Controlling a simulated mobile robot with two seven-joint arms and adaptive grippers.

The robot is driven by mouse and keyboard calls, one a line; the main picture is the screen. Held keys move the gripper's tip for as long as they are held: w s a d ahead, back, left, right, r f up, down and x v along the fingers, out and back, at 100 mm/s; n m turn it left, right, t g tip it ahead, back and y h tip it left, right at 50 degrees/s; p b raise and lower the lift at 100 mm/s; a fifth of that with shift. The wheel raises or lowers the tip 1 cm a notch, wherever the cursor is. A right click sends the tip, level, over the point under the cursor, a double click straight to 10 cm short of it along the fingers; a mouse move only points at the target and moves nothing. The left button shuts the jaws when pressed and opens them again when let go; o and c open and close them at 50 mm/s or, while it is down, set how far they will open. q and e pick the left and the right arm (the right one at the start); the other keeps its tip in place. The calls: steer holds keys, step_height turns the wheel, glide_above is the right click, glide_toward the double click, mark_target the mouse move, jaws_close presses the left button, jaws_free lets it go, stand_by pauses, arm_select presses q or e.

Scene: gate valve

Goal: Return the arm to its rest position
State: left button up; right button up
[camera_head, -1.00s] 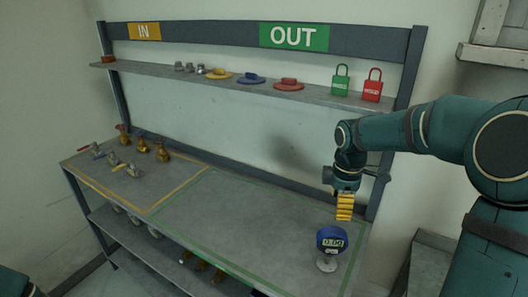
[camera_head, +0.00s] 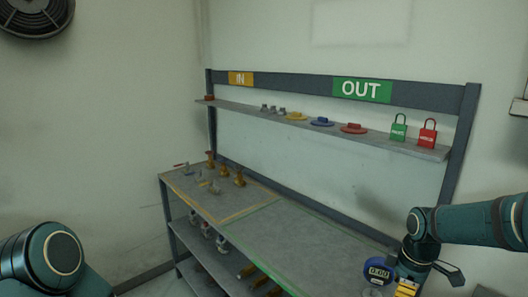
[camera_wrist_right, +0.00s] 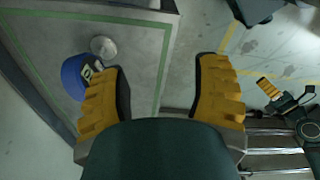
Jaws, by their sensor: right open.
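My right gripper (camera_head: 405,287) is at the lower right of the head view, cut by the frame edge, beside the blue digital gauge (camera_head: 378,271) on the bench. In the right wrist view its two yellow fingers stand wide apart, open and empty (camera_wrist_right: 158,78). The gauge (camera_wrist_right: 76,78) is partly hidden behind the left-hand finger there. My left arm shows at the bottom left of the head view, without its gripper. A yellow-fingered gripper, my left one (camera_wrist_right: 268,88), shows small at the right of the wrist view; its opening is unclear.
The bench (camera_head: 285,235) has a mostly bare green-outlined area and several valves (camera_head: 211,158) at its far left. An upper shelf (camera_head: 350,137) holds coloured discs, a green padlock (camera_head: 398,127) and a red padlock (camera_head: 428,133). Valves also sit on the lower shelf.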

steer(key=w+a+f+m+y, duration=0.2)
steer(key=a+f+m, duration=0.2)
steer(key=a+f, duration=0.8)
steer(key=s+a+f+m+t+y, duration=0.1)
steer(key=s+a+f+m, duration=0.8)
steer(key=s+a+f, duration=0.35)
arm_select(q)
step_height(320, 180, down, 7)
steer(key=b, duration=0.6)
steer(key=shift+w+d, duration=0.15)
steer(key=shift+w, duration=0.25)
arm_select(e)
step_height(320, 180, down, 7)
steer(key=shift+f, duration=0.2)
